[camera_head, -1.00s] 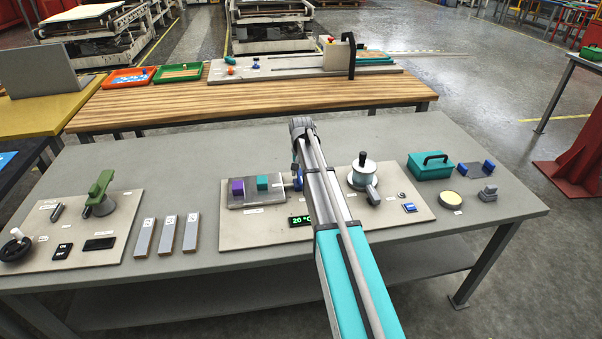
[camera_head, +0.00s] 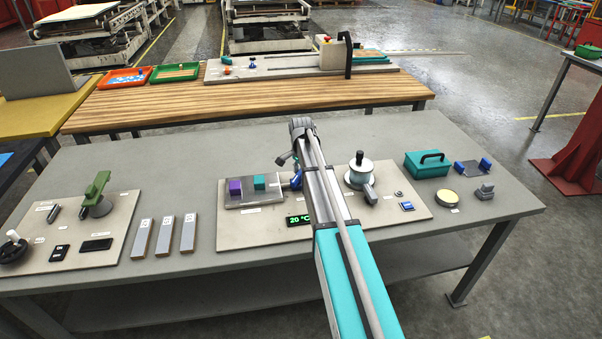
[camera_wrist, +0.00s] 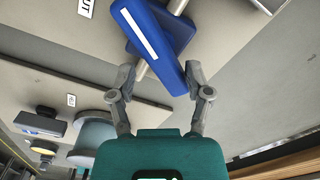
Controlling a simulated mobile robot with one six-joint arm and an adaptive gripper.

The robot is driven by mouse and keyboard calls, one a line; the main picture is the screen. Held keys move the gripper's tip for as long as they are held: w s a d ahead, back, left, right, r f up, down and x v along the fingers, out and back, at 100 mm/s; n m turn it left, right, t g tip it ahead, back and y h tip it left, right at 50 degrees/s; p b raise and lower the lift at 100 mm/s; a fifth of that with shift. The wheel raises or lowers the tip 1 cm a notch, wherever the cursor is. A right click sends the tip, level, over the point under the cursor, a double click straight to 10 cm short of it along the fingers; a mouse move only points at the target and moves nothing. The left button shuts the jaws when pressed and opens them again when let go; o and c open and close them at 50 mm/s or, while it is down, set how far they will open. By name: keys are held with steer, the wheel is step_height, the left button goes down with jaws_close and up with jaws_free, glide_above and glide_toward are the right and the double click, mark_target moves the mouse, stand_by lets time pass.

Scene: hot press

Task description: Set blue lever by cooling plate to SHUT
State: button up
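The blue lever (camera_wrist: 150,42) with a white stripe fills the top middle of the wrist view, beside a metal rod. Its near end lies between the two fingertips of my gripper (camera_wrist: 160,78). The fingers are apart, with the right one very close to the lever; I cannot tell if it touches. In the head view the lever (camera_head: 296,181) shows partly behind my arm, right of the grey cooling plate (camera_head: 243,204). A dark finger of my gripper (camera_head: 283,158) shows left of the arm. A label (camera_wrist: 86,8) ending in "UT" is cut off by the wrist view's edge.
Purple (camera_head: 235,187) and teal (camera_head: 259,182) blocks sit on the plate. A display (camera_head: 299,219) reads 20 °C. The table (camera_head: 230,150) behind the board is clear.

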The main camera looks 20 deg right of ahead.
steer(key=m, duration=0.3)
steer(key=s+m, duration=0.1)
steer(key=m, duration=0.2)
step_height(320, 180, up, 14)
steer(key=p, duration=1.4)
steer(key=s+a+f+n+b, duration=0.2)
steer(key=s+a+n, duration=0.6)
steer(key=s, duration=0.3)
steer(key=s+a+f+n+b, duration=0.3)
steer(key=s+a+n, duration=0.4)
steer(key=s, duration=0.5)
steer(key=shift+s+a+n, duration=0.15)
steer(key=shift+a+n, duration=0.2)
steer(key=shift+n, duration=0.75)
step_height(320, 180, up, 5)
steer(key=m+p, duration=0.5)
steer(key=m, duration=0.8)
glide_above(298, 175)
steer(key=shift+f, duration=0.2)
